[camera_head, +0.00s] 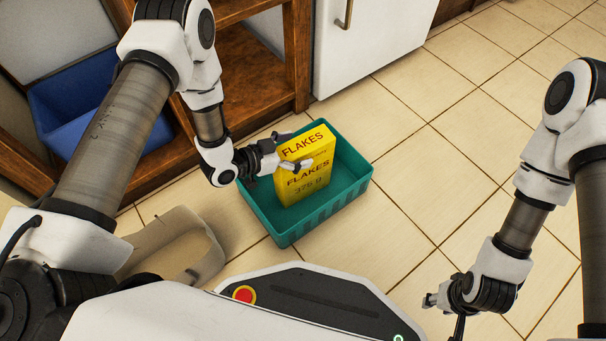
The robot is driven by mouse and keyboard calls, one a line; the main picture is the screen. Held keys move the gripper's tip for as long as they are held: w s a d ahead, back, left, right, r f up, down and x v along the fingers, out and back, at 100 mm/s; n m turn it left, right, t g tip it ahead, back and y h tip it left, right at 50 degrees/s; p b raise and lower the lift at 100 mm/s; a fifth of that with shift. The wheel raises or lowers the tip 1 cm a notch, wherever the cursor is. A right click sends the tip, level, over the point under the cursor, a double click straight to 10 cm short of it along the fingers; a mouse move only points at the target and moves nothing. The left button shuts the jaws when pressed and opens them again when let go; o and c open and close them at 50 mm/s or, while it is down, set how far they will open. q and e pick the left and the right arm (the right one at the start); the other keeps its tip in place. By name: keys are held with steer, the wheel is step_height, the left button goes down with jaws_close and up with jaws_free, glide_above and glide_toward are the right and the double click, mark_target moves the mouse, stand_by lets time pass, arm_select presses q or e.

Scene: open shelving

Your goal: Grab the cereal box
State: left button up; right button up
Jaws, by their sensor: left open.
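The yellow cereal box (309,184), lettered "FLAKES", stands upright in a teal basket (292,235) on the floor. My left gripper (298,149) is over the basket at the box's upper part, with its open fingers on either side of the box. One finger shows in front of the box face and the other near its back left edge. I cannot tell whether the fingers touch it. My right gripper (432,300) is low at the right, away from the basket and empty. Whether its fingers are open is unclear.
A wooden shelf (245,75) with a blue bin (60,125) stands at the upper left. A white cabinet (365,45) with a handle is behind the basket. A beige open container (180,245) lies left of the basket. The tiled floor to the right is clear.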

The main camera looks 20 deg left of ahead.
arm_select(q)
steer(key=shift+w+d, duration=0.1)
jaws_close()
